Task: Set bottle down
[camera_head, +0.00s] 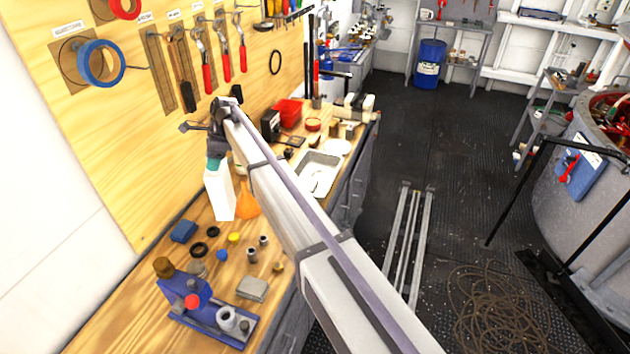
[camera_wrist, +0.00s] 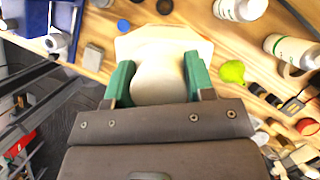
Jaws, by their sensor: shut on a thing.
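The white bottle (camera_head: 219,195) hangs below my gripper (camera_head: 214,163) in the head view, over the left part of the wooden workbench by the pegboard. The bottle is roughly upright, and I cannot tell whether its base touches the bench. In the wrist view my gripper (camera_wrist: 158,82) has its green fingers shut on either side of the pale bottle (camera_wrist: 160,52). Its lower end points away from the wrist. My arm hides part of the bench to the right of the bottle.
An orange item (camera_head: 246,203) stands close right of the bottle. A blue vise-like tool (camera_head: 190,300), a blue block (camera_head: 184,231) and small parts lie nearer on the bench. A white tray (camera_head: 316,172) and red bin (camera_head: 289,112) sit farther back. Tools hang on the pegboard (camera_head: 130,130).

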